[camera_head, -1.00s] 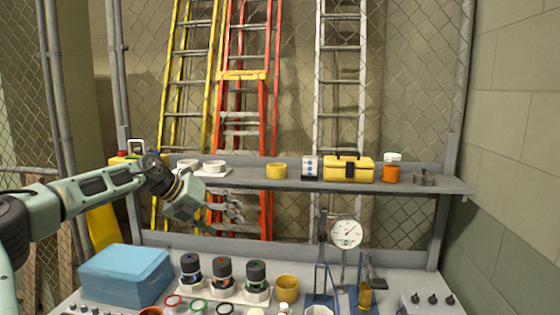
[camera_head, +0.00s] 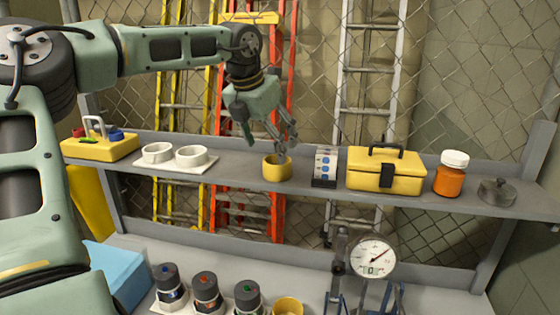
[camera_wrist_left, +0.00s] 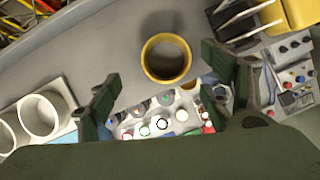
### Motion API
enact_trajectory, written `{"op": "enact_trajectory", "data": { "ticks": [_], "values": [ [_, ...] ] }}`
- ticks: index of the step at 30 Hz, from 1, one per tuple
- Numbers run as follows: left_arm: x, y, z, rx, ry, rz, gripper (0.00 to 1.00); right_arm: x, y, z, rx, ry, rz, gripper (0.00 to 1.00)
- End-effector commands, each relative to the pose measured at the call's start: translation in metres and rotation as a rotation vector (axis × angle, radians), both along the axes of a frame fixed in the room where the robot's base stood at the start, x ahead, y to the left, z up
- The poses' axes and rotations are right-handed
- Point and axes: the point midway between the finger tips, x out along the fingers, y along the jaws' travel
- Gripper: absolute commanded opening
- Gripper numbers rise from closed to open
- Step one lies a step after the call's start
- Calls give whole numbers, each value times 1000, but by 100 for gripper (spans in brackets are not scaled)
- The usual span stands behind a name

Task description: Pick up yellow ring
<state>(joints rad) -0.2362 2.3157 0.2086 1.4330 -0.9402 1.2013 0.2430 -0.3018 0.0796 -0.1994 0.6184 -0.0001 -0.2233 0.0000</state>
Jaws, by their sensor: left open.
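The yellow ring (camera_head: 277,168) stands on the grey shelf, between two white rings and a small box with blue dots. My left gripper (camera_head: 282,141) is just above it, pointing down, open and empty. In the left wrist view the yellow ring (camera_wrist_left: 166,58) shows from above as a round, hollow band. It lies ahead of and between the two spread fingers (camera_wrist_left: 160,95), apart from them. My right gripper is not in view. A second yellow cup-like thing (camera_head: 288,306) stands on the bench below, partly cut off.
On the shelf (camera_head: 235,188) are two white rings (camera_head: 191,156) on a white plate to the left, then the dotted box (camera_head: 325,166), a yellow toolbox (camera_head: 385,172) and an orange jar (camera_head: 451,174) to the right. A dial gauge (camera_head: 373,257) stands below.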

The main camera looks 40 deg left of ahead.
Motion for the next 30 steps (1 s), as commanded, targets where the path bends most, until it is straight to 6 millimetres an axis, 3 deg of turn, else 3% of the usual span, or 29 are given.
{"op": "enact_trajectory", "data": {
  "ticks": [4,12,18,24,30],
  "values": [
    [6,0,-12,-3,1,1,73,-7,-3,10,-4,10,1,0],
    [21,-3,-42,-4,4,1,73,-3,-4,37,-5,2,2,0],
    [26,-2,-57,-4,-1,2,73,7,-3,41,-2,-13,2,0],
    [26,-2,-58,-4,-2,2,73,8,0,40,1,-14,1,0],
    [26,-2,-58,-3,-2,1,55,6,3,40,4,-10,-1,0]
  ]
}}
